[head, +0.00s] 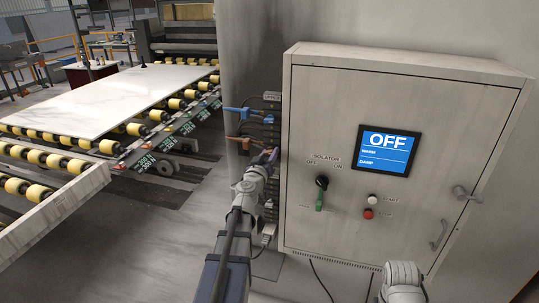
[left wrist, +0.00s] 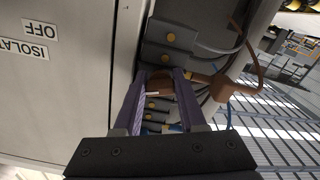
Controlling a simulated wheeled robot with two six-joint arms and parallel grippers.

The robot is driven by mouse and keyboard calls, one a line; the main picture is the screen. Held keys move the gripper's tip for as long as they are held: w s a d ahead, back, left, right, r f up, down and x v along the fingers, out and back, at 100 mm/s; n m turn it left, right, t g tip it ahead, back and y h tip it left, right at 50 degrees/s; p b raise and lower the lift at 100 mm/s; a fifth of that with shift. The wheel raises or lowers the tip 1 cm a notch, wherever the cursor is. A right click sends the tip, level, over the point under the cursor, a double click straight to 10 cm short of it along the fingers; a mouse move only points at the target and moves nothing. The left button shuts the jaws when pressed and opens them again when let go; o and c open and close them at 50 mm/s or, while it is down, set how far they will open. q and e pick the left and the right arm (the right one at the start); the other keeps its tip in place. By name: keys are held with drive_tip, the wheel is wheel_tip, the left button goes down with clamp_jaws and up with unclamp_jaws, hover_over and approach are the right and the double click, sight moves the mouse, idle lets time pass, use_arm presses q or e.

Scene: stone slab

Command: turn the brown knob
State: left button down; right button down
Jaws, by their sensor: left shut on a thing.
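The brown knob (left wrist: 157,84) shows in the left wrist view between the two purple fingers of my left gripper (left wrist: 160,93). The fingers sit on either side of it and are shut on it; they hide parts of its sides. I cannot tell how far it is turned, or whether it joins the brown lead beside the right finger. In the head view my left gripper (head: 266,157) reaches the row of dark sockets on the cabinet's left side, and the knob cannot be made out there.
A blue plug (head: 236,112) and a brown lead (head: 240,142) stick out left of the sockets. A roller conveyor bears a pale slab (head: 110,98).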

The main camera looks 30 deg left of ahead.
use_arm(q)
drive_tip(key=shift+m, duration=0.7)
drive_tip(key=c, duration=0.8)
unclamp_jaws()
drive_tip(key=shift+o, duration=0.2)
drive_tip(key=shift+s, duration=0.1)
drive_tip(key=v, duration=0.7)
drive_tip(key=shift+s, duration=0.35)
drive_tip(key=shift+d, duration=0.1)
